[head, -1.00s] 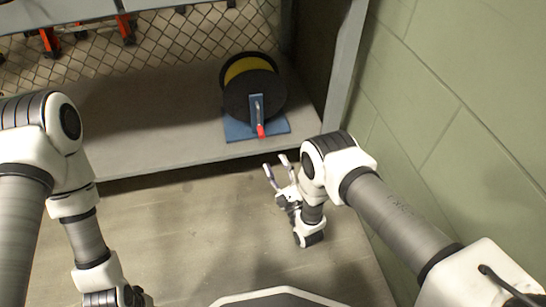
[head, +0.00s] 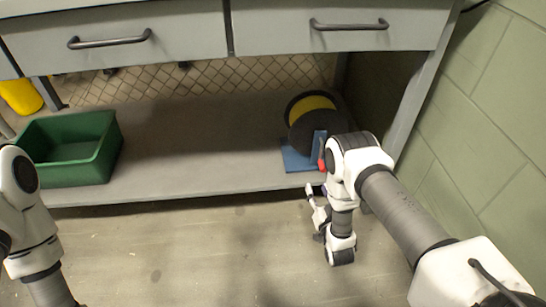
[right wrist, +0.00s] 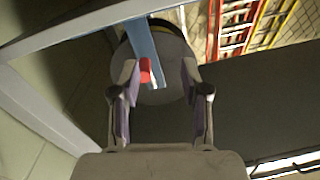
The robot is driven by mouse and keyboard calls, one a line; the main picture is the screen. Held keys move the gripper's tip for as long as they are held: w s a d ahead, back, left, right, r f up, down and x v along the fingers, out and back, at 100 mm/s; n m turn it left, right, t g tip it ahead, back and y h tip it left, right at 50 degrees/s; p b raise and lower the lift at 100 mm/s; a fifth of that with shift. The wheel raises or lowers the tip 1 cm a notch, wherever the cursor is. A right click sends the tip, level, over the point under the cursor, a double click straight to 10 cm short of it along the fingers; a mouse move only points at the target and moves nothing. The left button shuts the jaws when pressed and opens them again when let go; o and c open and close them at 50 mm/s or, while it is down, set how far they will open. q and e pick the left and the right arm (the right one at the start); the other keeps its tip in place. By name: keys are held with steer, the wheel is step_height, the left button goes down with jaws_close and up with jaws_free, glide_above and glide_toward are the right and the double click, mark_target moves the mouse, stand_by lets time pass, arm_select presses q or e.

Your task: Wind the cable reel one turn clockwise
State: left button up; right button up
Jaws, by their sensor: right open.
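The cable reel (head: 309,117) has black flanges with yellow cable between them and stands on a blue base (head: 296,160) on the low shelf. Its red crank handle (head: 321,158) points downward at the front, partly hidden by my right arm in the head view. My right gripper (head: 312,196) is open and empty, in front of the shelf edge and below the handle. In the right wrist view the reel (right wrist: 163,80) and the red handle (right wrist: 145,70) show between the open fingers of the gripper (right wrist: 158,75), farther off. The left gripper is out of view; only my left arm shows.
A green bin (head: 70,150) stands on the shelf (head: 190,150) at the left. Drawers with handles (head: 348,25) hang above the shelf. A shelf post (head: 418,85) and a green block wall (head: 505,120) are close on the right. The shelf between bin and reel is clear.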

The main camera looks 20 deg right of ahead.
mark_target(321, 162)
steer(key=shift+m+h, duration=0.3)
steer(key=shift+h, duration=0.3)
steer(key=d+r, duration=0.1)
steer(key=d+r+p, duration=0.1)
steer(key=r, duration=0.1)
steer(key=shift+w+d+r, duration=0.1)
steer(key=shift+d+r, duration=0.1)
steer(key=shift+d, duration=0.2)
steer(key=b+x, duration=0.1)
steer(key=x, duration=0.1)
steer(key=b+x, duration=0.1)
steer(key=x, duration=0.2)
steer(key=b+x, duration=0.2)
steer(key=shift+w+f, duration=0.2)
steer(key=shift+f, duration=0.1)
steer(key=shift+w+d, duration=0.1)
steer(key=shift+w, duration=0.1)
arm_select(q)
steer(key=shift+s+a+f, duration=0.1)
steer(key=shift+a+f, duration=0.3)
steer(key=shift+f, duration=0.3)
arm_select(e)
steer(key=shift+r, duration=0.1)
jaws_close()
